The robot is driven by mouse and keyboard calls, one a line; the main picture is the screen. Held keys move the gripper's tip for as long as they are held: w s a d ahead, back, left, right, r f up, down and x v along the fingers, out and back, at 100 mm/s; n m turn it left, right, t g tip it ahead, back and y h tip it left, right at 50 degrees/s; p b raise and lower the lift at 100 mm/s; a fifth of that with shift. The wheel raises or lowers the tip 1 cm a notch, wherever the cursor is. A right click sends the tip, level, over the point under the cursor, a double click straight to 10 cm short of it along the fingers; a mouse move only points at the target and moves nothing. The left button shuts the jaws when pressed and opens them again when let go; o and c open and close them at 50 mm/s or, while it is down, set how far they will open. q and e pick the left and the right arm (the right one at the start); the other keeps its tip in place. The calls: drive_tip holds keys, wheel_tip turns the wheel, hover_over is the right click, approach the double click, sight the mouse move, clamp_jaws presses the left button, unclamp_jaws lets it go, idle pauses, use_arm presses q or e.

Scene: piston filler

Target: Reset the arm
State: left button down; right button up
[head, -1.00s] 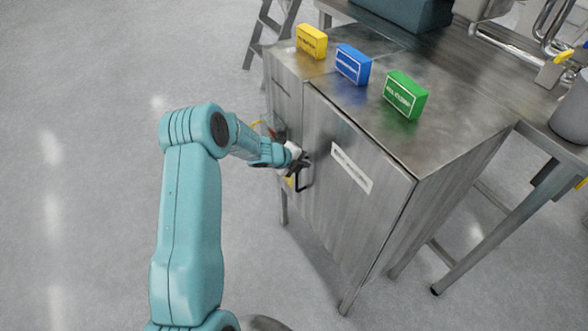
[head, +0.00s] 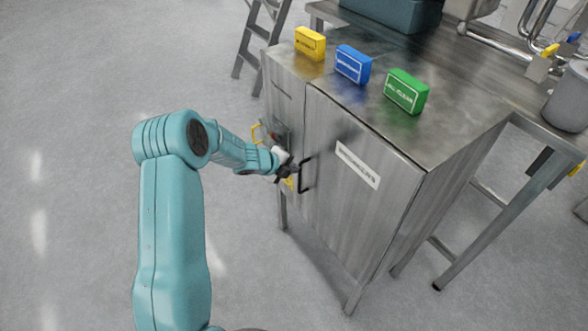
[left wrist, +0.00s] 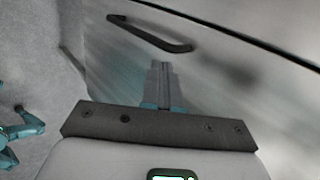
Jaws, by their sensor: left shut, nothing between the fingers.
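My left arm reaches in from the left in the head view. Its gripper (head: 291,171) is close to the front of a steel cabinet (head: 340,215), beside the black door handle (head: 304,175). In the left wrist view the gripper fingers (left wrist: 161,68) are together with nothing between them. The handle (left wrist: 150,33) shows beyond the fingertips there, apart from them. The cabinet door looks closed. My right gripper is not in view.
Yellow (head: 310,43), blue (head: 353,64) and green (head: 406,91) boxes stand on the cabinet top. A ladder (head: 258,40) stands behind. The floor at left is clear.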

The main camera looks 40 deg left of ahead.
use_arm(q)
drive_tip(key=v, duration=0.7)
drive_tip(key=shift+a+r, duration=0.25)
drive_tip(key=shift+r, duration=0.05)
drive_tip(key=shift+s, duration=0.15)
